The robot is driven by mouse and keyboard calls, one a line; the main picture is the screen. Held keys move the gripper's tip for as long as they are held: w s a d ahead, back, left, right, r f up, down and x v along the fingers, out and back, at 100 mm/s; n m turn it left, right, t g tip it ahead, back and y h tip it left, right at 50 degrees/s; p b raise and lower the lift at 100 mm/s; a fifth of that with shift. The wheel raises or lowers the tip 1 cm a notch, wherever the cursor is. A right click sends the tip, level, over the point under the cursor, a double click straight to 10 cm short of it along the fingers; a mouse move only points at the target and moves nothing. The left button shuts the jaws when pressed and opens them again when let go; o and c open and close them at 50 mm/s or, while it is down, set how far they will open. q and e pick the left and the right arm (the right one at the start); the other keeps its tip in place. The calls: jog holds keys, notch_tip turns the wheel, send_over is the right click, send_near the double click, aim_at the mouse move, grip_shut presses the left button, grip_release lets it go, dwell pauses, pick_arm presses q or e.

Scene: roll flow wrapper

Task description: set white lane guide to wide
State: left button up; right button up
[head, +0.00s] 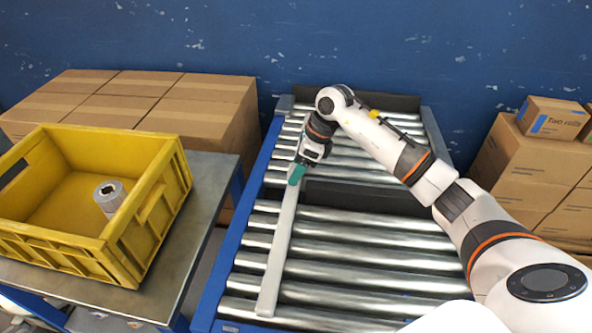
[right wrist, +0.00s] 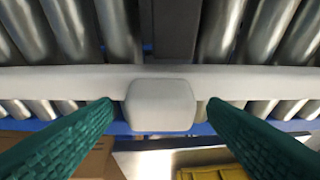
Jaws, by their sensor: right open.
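The white lane guide (head: 281,246) is a long pale bar lying lengthwise over the rollers, near the left side of the conveyor. In the right wrist view the guide (right wrist: 60,79) runs across the picture, with a blocky white knob (right wrist: 160,106) at its middle. My right gripper (head: 295,175) is over the far part of the guide. Its green fingers (right wrist: 160,108) are open, one on each side of the knob, with a gap showing on both sides. In the head view the gripper hides the guide's far end and the knob. My left gripper is not in view.
The roller conveyor (head: 345,258) has a blue side rail (head: 240,225) and a dark cross plate (head: 345,196). The rollers right of the guide are clear. A yellow crate (head: 120,245) holding a grey roll (head: 109,198) stands on a metal table at left. Cardboard boxes (head: 205,110) stand behind it.

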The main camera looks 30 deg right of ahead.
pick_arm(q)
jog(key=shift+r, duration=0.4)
pick_arm(e)
jog(key=shift+x, duration=0.8)
jog(key=shift+r, duration=0.1)
